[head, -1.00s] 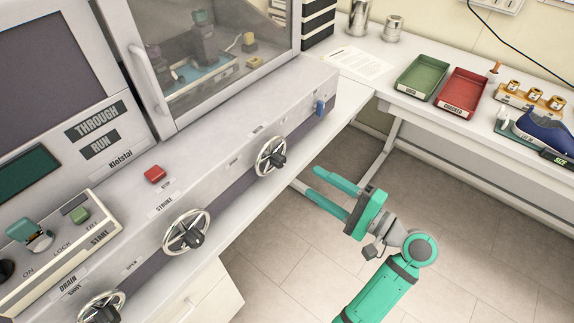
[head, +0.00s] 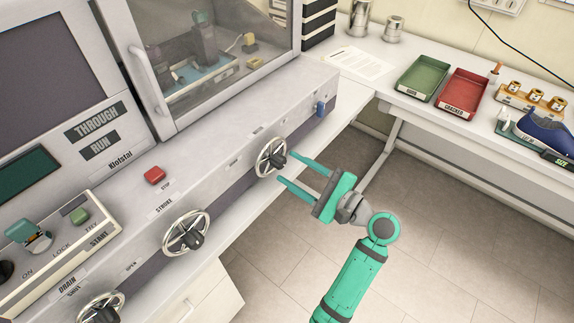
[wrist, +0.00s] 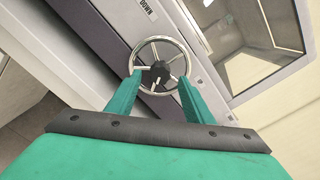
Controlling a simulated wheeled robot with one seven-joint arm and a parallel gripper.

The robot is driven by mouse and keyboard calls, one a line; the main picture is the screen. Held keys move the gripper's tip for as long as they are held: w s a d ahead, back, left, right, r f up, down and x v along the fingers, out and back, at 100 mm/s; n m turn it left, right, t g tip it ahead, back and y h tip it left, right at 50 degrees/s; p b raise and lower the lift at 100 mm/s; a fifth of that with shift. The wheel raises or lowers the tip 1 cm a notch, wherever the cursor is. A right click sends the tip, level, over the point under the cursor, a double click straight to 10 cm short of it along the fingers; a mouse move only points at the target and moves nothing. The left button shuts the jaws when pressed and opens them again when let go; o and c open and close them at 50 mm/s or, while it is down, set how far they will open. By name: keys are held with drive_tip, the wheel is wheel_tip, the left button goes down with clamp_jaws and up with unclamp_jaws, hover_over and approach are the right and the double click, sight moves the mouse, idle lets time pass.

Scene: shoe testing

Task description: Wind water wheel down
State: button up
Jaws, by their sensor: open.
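A chrome handwheel with a dark hub (head: 272,158) is on the sloping front of the grey machine, the rightmost of the wheels there. Its own label is too small to read in the head view. In the wrist view my gripper's two fingers (wrist: 160,79) appear on either side of the hub, over the lower part of the rim. Whether they touch it I cannot tell.
A second handwheel (head: 186,233) by the STROKE label and a third (head: 101,307) near DRAIN sit further left. A red button (head: 154,174) and a blue switch (head: 320,107) are on the ledge. Open floor lies right of the machine, before the side bench.

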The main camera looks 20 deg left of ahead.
sight(276, 160)
drive_tip(key=shift+x, duration=1.05)
drive_tip(key=shift+a, duration=0.3)
drive_tip(key=shift+c, duration=0.2)
drive_tip(key=shift+d, duration=0.1)
drive_tip(key=c, duration=1)
